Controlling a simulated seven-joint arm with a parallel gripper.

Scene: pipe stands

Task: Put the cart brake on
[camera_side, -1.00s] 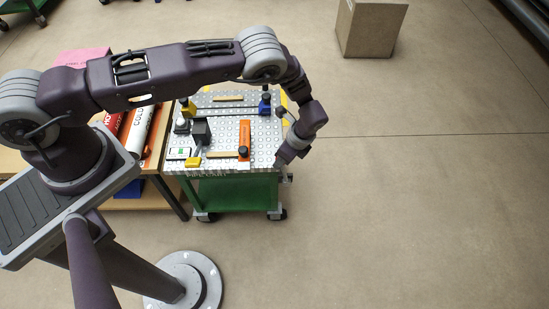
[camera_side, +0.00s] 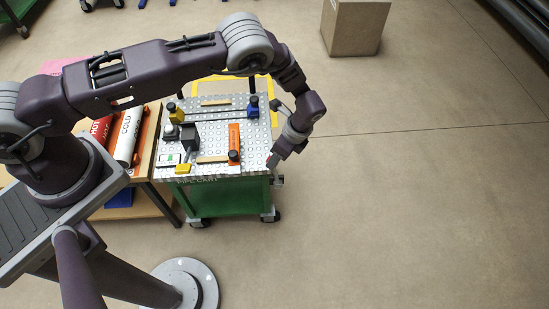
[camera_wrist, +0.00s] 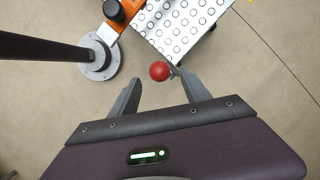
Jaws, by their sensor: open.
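The cart (camera_side: 235,200) has a green body and a grey perforated top, and stands on casters. In the wrist view its top's corner (camera_wrist: 180,30) shows at the top. A red ball knob (camera_wrist: 159,71), which looks like the brake lever's handle, is just off that corner on a short grey piece. My gripper (camera_wrist: 160,86) is open, with one finger left and one right of the knob; whether the knob is fully between the fingertips I cannot tell. In the side view my gripper (camera_side: 272,163) is at the cart's front right corner. The red knob cannot be made out there.
On the cart top are an orange plate (camera_side: 234,140), a dark block (camera_side: 189,136) and small yellow and blue parts. A wooden table (camera_side: 145,165) with red and white cylinders adjoins on the left. A cardboard box (camera_side: 354,27) stands behind. Floor right of the cart is clear.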

